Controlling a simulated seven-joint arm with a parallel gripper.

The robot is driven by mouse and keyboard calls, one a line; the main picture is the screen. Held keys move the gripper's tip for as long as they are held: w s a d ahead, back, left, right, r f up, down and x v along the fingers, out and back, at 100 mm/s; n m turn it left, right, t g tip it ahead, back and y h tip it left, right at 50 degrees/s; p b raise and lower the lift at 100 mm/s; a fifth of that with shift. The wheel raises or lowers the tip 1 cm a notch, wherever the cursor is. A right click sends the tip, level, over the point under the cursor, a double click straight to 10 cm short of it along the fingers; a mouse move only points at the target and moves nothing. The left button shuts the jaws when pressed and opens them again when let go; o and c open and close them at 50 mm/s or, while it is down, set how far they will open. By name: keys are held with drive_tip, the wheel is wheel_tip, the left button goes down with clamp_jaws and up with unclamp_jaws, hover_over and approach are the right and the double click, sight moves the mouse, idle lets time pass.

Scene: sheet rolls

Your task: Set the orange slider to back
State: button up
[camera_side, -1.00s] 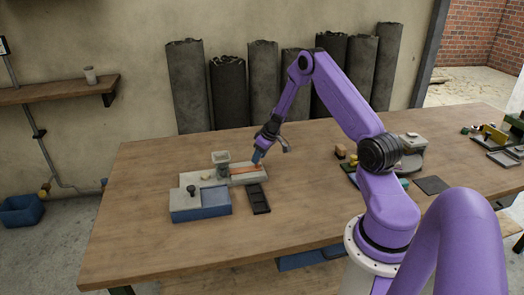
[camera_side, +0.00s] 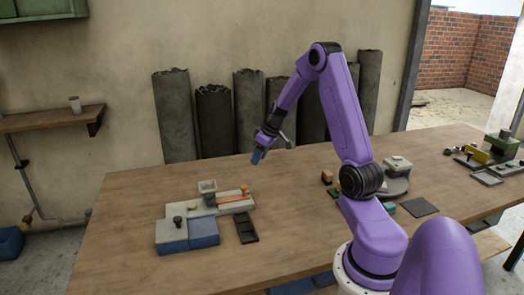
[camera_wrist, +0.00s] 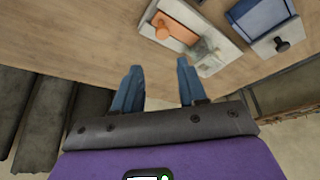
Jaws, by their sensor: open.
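The orange slider (camera_side: 231,197) lies along a pale grey block on the wooden table in the side view. Its raised orange knob (camera_side: 244,188) is at the right end of the strip. The slider also shows at the top of the wrist view (camera_wrist: 178,31). My gripper (camera_side: 257,158) is above and behind the slider in the side view, apart from it. In the wrist view its two blue fingers (camera_wrist: 157,72) are spread with nothing between them.
A blue-and-grey box (camera_side: 204,233) with a black knob (camera_side: 178,221) is at front left. A dark tray (camera_side: 246,228) lies in front. Dark sheet rolls (camera_side: 215,122) stand against the wall.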

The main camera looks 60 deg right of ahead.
drive_tip(key=shift+v, duration=1.3)
drive_tip(key=s+a+r+n+g+y, duration=0.1)
drive_tip(key=s+a+r+n, duration=0.15)
drive_tip(key=a, duration=1.05)
drive_tip(key=s+a+r+n+g+y, duration=0.1)
drive_tip(key=a+n, duration=0.2)
drive_tip(key=a, duration=1.1)
drive_tip(key=s+a+r+n+g, duration=0.1)
drive_tip(key=s+a+n+g, duration=0.15)
drive_tip(key=s+a, duration=0.75)
drive_tip(key=s+n+h, duration=0.1)
drive_tip(key=s+n, duration=0.3)
drive_tip(key=s, duration=0.9)
drive_tip(key=shift+s+d+r+n+h, duration=0.15)
drive_tip(key=shift+r+n+h, duration=0.15)
drive_tip(key=shift+r, duration=0.15)
